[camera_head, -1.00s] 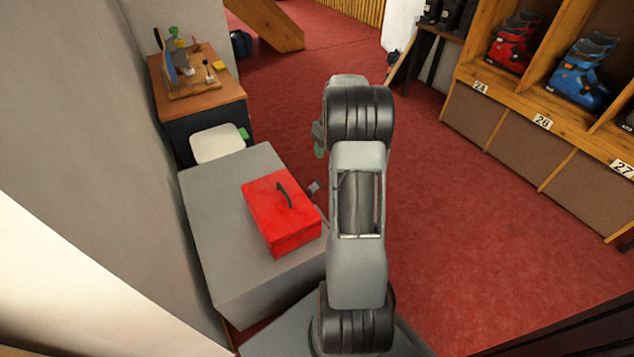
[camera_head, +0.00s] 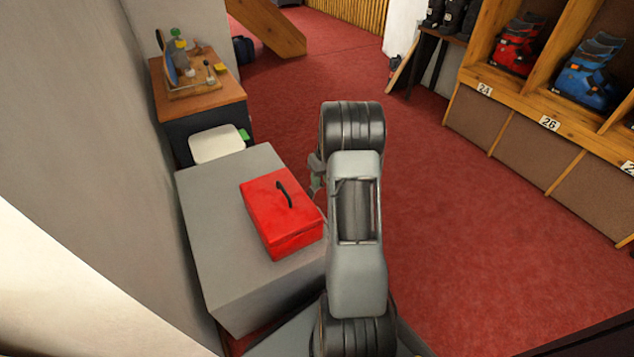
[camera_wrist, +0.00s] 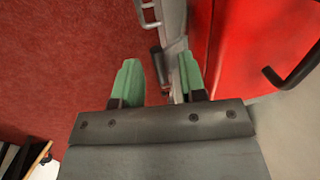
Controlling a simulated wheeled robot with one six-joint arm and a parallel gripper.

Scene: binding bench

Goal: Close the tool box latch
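The red tool box (camera_head: 281,212) sits shut on the grey bench, with a black handle (camera_head: 284,194) on its lid. In the wrist view the red box (camera_wrist: 262,35) fills the upper right. My gripper (camera_wrist: 158,78) is open, its two green fingers apart, beside the box's right side in the head view. A dark cylindrical piece (camera_wrist: 158,64) shows between the fingertips; I cannot tell whether it is the latch. A grey metal loop (camera_wrist: 149,14) shows above it. In the head view my arm hides most of the gripper and that side of the box.
The grey bench (camera_head: 215,240) stands against the wall at left. Behind it are a white-topped stool (camera_head: 217,144) and a wooden table (camera_head: 200,97) with tools. Shelves with ski boots (camera_head: 588,72) stand at right. Red carpet (camera_head: 450,210) is open between.

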